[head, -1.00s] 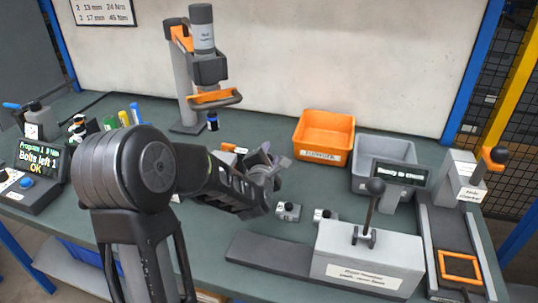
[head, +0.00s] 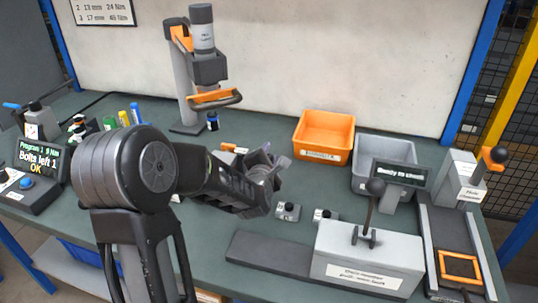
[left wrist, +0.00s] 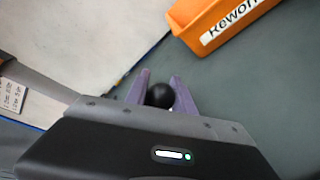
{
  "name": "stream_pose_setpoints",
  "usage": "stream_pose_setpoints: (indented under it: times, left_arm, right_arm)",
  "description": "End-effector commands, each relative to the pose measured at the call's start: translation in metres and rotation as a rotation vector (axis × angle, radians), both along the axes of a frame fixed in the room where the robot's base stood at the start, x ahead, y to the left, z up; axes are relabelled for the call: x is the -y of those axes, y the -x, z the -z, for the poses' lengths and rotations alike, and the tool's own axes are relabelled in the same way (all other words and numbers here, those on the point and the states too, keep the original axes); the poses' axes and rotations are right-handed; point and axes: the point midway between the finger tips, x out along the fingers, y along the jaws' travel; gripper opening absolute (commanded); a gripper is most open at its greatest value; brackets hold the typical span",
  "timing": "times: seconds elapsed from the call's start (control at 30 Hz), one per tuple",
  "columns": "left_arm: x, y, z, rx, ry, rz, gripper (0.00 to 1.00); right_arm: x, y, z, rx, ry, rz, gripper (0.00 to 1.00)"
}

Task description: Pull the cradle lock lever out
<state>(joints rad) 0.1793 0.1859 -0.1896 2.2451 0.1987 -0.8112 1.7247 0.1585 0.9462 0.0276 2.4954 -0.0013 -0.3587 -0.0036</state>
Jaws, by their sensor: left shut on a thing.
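My left gripper (head: 277,163) reaches over the middle of the bench, in front of the orange bin. In the left wrist view its two purple fingers (left wrist: 159,86) stand on either side of a round black knob (left wrist: 160,95), shut on it. The knob looks like the cradle lock lever's ball end. The lever's shaft and most of the cradle are hidden behind my gripper and forearm. A small orange and white part (head: 230,148) shows just behind my forearm. My right gripper is out of view.
An orange bin (head: 323,134) and a grey bin (head: 366,180) stand behind. A tool stand (head: 186,95) rises at the back. Two small metal parts (head: 288,211) lie beside my gripper.

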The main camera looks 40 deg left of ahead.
Motion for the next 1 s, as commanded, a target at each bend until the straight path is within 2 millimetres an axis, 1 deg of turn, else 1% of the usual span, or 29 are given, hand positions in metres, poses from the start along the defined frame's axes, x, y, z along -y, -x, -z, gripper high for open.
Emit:
stream_pose_setpoints:
  times: [0.4, 0.47, 0.63, 0.7, 0.9, 0.93, 1.0]
  left_arm:
    - [0.001, 0.0, 0.001, -0.001, 0.001, 0.0, 0.0]
    - [0.004, -0.001, 0.002, 0.0, 0.001, 0.001, 0.0]
    - [0.025, -0.009, 0.003, 0.003, 0.002, 0.002, 0.0]
    - [0.028, -0.009, 0.002, 0.0, 0.001, 0.001, 0.0]
    - [0.03, -0.01, 0.001, -0.002, 0.001, 0.005, 0.0]
    - [0.03, -0.01, 0.001, -0.002, 0.001, 0.005, 0.31]
    - [0.03, -0.01, 0.001, -0.003, 0.002, 0.006, 0.36]
  right_arm:
    - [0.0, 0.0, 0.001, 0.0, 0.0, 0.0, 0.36]
    - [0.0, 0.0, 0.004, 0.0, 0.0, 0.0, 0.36]
    - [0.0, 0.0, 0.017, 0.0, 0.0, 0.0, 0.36]
    - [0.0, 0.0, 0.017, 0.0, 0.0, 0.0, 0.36]
    - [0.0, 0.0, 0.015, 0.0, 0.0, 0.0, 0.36]
    - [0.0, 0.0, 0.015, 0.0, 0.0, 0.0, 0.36]
    - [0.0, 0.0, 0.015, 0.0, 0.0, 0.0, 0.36]
